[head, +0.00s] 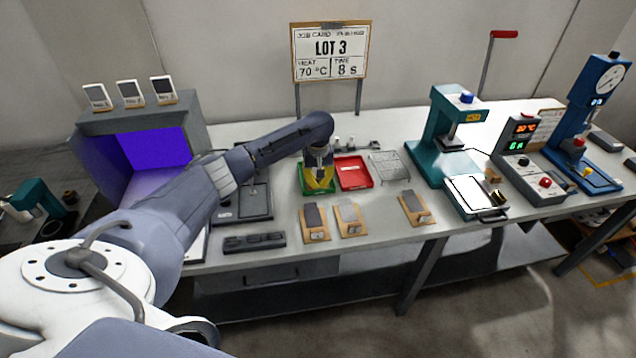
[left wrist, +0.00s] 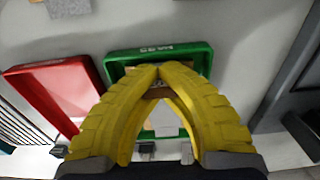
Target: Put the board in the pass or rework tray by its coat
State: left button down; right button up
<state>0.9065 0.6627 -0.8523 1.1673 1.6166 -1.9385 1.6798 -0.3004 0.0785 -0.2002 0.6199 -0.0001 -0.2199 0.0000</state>
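My left gripper (head: 319,178) is over the green tray (head: 303,181) in the head view, pointing down. In the left wrist view its yellow fingers (left wrist: 158,72) come together, with a brown piece of the board (left wrist: 157,93) between them. Most of the board is hidden by the fingers; its coat cannot be made out. The green tray (left wrist: 196,49) lies right behind the fingertips, and its label appears upside down. The red tray (head: 354,173) stands right of the green one and shows at the left in the wrist view (left wrist: 50,92). My right gripper is not in view.
Several tan boards with grey faces (head: 315,222) lie along the front. A wire rack (head: 389,167) is right of the red tray. A purple-lit booth (head: 158,150) stands left; a teal press (head: 445,140) and a blue gauge stand (head: 590,110) stand right. A job card (head: 331,52) stands behind.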

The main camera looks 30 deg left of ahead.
pick_arm(q)
jog(key=c, duration=1.6)
grip_release()
jog(key=shift+r, duration=0.1)
notch_tip(320, 180, up, 12)
jog(key=shift+d, duration=0.15)
